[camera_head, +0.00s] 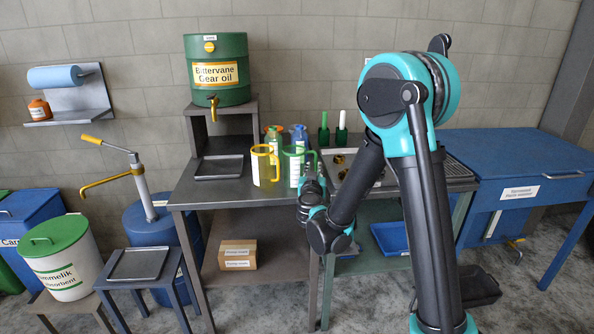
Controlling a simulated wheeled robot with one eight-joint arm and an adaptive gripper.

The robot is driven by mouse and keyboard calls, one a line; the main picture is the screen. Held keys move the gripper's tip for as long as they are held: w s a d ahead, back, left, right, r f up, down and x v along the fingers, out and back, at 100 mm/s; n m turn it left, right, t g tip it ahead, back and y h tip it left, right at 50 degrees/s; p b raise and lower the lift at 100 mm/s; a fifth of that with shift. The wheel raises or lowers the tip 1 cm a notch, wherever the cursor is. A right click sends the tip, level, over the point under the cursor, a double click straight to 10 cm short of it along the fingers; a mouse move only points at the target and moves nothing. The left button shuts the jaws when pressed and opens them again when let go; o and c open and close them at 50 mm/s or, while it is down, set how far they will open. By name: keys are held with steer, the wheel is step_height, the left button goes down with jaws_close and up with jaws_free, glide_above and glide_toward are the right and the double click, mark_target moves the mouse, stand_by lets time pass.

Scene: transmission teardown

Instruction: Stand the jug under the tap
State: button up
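The green drum of gear oil (217,72) stands on a raised grey stand, with its brass tap (213,104) at the front. Below the tap a dark drip tray (218,168) lies on the bench with nothing standing on it. A clear jug with yellow rim and handle (262,168) stands upright to the right of the tray. A similar jug with green rim and handle (294,170) stands just right of it. My gripper (313,182) is low beside the green jug's handle side. My own arm partly hides it, and whether it touches the jug is unclear.
Orange and blue containers (299,134) stand behind the jugs. Green bottles (341,130) and a tray of small parts (340,172) are to the right. The bench top (220,196) is clear in front of the drip tray. A blue drum with a hand pump (150,222) stands left.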

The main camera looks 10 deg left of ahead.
mark_target(315, 161)
steer(key=shift+w+r, duration=0.1)
steer(key=shift+w, duration=2.9)
jaws_close()
